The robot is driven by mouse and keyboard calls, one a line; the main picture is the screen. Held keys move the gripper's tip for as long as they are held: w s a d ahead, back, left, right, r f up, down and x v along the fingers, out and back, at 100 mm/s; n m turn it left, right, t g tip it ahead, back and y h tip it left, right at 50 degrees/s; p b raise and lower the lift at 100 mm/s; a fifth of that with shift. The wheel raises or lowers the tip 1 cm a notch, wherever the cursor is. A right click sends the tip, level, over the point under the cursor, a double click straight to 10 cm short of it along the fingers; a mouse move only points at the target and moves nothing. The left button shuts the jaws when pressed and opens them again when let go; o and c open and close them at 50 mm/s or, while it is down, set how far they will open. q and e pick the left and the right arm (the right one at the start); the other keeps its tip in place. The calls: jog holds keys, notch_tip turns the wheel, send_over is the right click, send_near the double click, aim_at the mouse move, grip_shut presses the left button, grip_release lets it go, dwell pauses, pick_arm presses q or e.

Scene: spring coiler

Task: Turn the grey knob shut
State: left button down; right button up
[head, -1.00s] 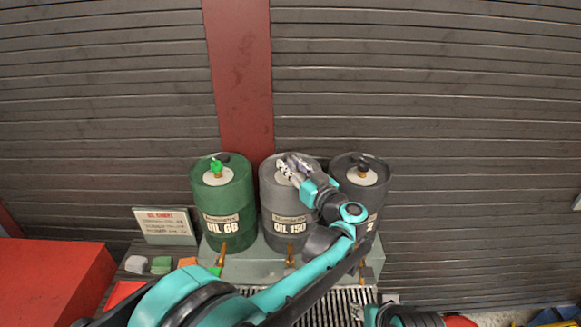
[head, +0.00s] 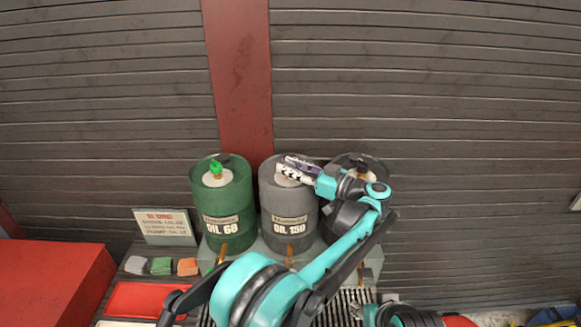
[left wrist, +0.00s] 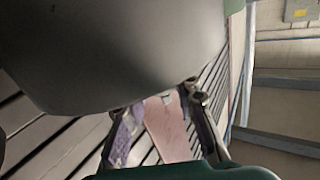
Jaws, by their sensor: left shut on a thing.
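The grey drum marked OIL 150 (head: 289,207) stands upright in the middle of a row of drums. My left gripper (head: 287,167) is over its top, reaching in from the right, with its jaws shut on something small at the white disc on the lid. The grey knob is hidden behind the fingers, so its angle cannot be read. In the left wrist view, the fingers (left wrist: 160,115) lie at the edge of a large rounded grey surface, which looks like the drum (left wrist: 120,45). My right gripper is not visible.
A green drum with a green knob (head: 216,168) stands close on the left. A dark drum with a black knob (head: 361,168) is close on the right, partly behind my arm. A sign (head: 165,227) and a red tray (head: 150,299) are at lower left. A slatted wall stands behind.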

pick_arm(q)
jog(key=c, duration=1.2)
grip_release()
jog(key=shift+a, duration=0.1)
jog(key=v, duration=1.2)
jog(key=shift+w, duration=0.1)
